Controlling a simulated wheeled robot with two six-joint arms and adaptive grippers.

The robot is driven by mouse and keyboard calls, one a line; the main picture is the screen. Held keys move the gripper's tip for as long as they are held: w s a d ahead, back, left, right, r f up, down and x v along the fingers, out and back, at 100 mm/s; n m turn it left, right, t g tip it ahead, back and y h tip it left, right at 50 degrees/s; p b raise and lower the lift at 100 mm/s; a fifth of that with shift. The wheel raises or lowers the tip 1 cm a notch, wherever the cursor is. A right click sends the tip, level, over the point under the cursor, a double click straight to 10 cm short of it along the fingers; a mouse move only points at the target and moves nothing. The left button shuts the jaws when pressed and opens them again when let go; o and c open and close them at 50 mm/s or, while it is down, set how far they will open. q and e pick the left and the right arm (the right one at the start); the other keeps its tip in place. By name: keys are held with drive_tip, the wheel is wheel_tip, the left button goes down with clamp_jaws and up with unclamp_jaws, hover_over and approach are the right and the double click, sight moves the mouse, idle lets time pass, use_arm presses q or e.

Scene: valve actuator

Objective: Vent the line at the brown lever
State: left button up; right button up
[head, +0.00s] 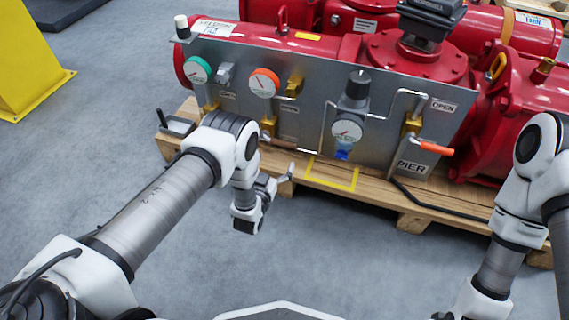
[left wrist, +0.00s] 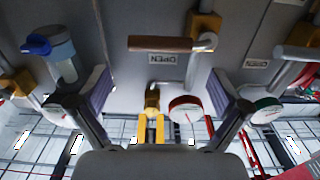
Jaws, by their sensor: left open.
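The brown lever (left wrist: 160,43) shows in the left wrist view, lying level and joined at its right end to a brass valve (left wrist: 205,25) on the grey panel. An OPEN label (left wrist: 168,58) sits beside it, upside down in this view. My left gripper (head: 272,190) is in front of the panel's lower edge. In the left wrist view its fingers (left wrist: 157,92) are spread wide with nothing between them, and the lever appears beyond the tips, apart from them. My right gripper is not in view.
The panel (head: 320,75) carries several gauges, a regulator (head: 354,92) with a blue bowl (head: 343,150), and an orange lever (head: 436,148) at right. A grey lever (left wrist: 297,52) neighbours the brown one. A wooden pallet (head: 400,205) lies below. The floor in front is clear.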

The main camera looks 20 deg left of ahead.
sight(283, 145)
use_arm(q)
drive_tip(key=w+b, duration=0.1)
drive_tip(key=w, duration=0.1)
drive_tip(key=w+b, duration=0.1)
drive_tip(key=w, duration=0.2)
drive_tip(key=w+b, duration=0.1)
drive_tip(key=w, duration=0.1)
drive_tip(key=shift+w+d+f+b, duration=0.1)
drive_tip(key=shift+w+f+b, duration=0.15)
drive_tip(key=shift+w+b, duration=0.05)
drive_tip(key=c, duration=1.4)
drive_tip(key=shift+r, duration=0.1)
